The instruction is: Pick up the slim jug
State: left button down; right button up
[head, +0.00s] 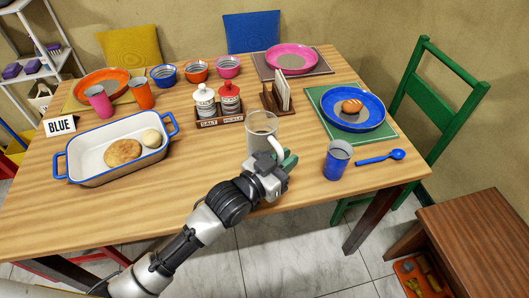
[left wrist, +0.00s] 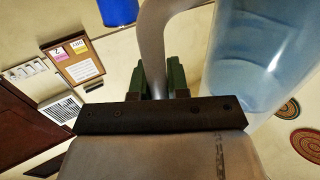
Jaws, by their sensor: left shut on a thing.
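The slim jug (head: 261,124) is a clear, pale vessel with a light handle. It stands upright near the front edge of the table, right of centre in the head view. My left gripper (head: 284,159) is shut on the jug's handle from the front right. In the left wrist view, the grey curved handle (left wrist: 151,40) runs between the green fingers, and the clear jug body (left wrist: 262,50) is to the right. The jug's base is partly hidden by my gripper, so I cannot tell whether it touches the table. My right gripper is not in view.
A blue cup (head: 337,160) and blue spoon (head: 381,157) are right of the jug. A condiment rack (head: 221,121) and napkin holder (head: 279,100) stand behind it. A white baking dish (head: 92,171) with bread is left. The wooden table (head: 205,160) is clear between dish and jug.

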pick_arm(q)
jog(key=shift+r, duration=0.25)
dwell(0.4)
jog(key=s+d+r+p, duration=0.1)
jog(key=s+d+r, duration=0.3)
jog(key=d+r, duration=0.6)
jog(key=shift+d+r, duration=0.3)
jog(key=shift+d, duration=0.1)
dwell(0.6)
jog(key=shift+s, duration=0.1)
dwell(0.8)
